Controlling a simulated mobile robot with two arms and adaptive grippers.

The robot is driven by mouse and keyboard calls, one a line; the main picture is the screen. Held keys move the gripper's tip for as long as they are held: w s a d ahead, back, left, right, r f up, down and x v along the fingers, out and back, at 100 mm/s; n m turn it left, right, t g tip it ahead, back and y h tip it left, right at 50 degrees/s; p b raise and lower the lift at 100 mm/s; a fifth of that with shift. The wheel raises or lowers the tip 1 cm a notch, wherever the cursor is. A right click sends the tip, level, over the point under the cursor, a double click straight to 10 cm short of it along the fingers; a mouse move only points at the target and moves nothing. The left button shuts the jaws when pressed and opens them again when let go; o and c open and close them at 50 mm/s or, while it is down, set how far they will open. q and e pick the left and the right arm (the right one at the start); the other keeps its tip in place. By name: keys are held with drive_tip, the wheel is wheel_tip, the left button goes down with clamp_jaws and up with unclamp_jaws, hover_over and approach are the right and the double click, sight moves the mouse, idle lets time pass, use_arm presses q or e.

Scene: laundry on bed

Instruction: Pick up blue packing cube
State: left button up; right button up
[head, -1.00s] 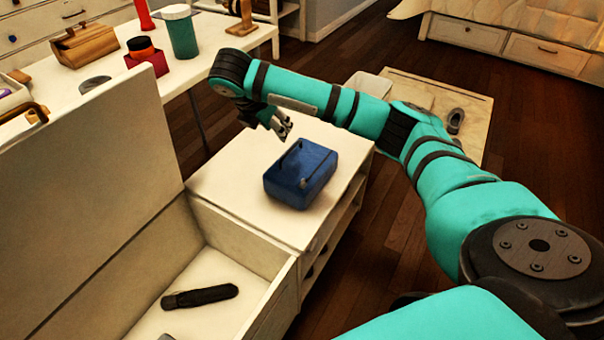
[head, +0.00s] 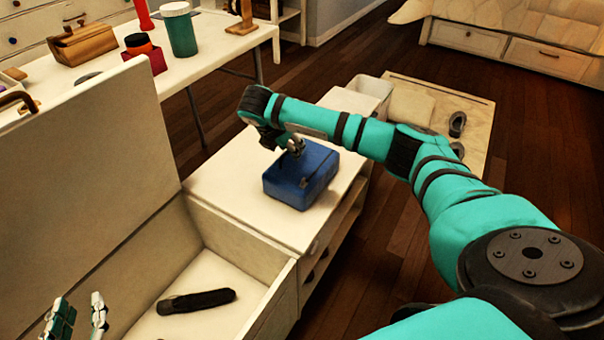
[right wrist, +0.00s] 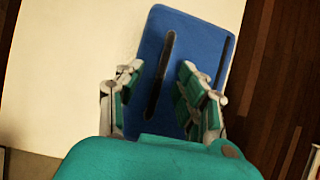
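The blue packing cube (head: 301,175) lies on the white cabinet top. It has a dark strap or slot along its upper face. My right gripper (head: 292,148) is over the cube's far edge, partly hidden by its own arm in the head view. In the right wrist view, the right gripper (right wrist: 170,92) has its fingers apart, with the cube (right wrist: 190,50) in front and its dark strap between them. I cannot tell whether the fingers touch the cube. My left gripper (head: 79,315) is at the bottom left, its fingers apart and empty.
An open white chest (head: 130,318) with its lid raised stands left of the cabinet (head: 240,200). A black object (head: 196,301) lies inside it. A white table (head: 215,45) with a green cup (head: 179,30) is behind. A white bin (head: 372,92) stands beyond the cabinet.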

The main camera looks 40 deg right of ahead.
drive_tip(key=shift+d+f, duration=0.15)
drive_tip(key=shift+f, duration=0.1)
drive_tip(key=shift+c, duration=0.4)
clamp_jaws()
drive_tip(key=shift+w+r, duration=0.1)
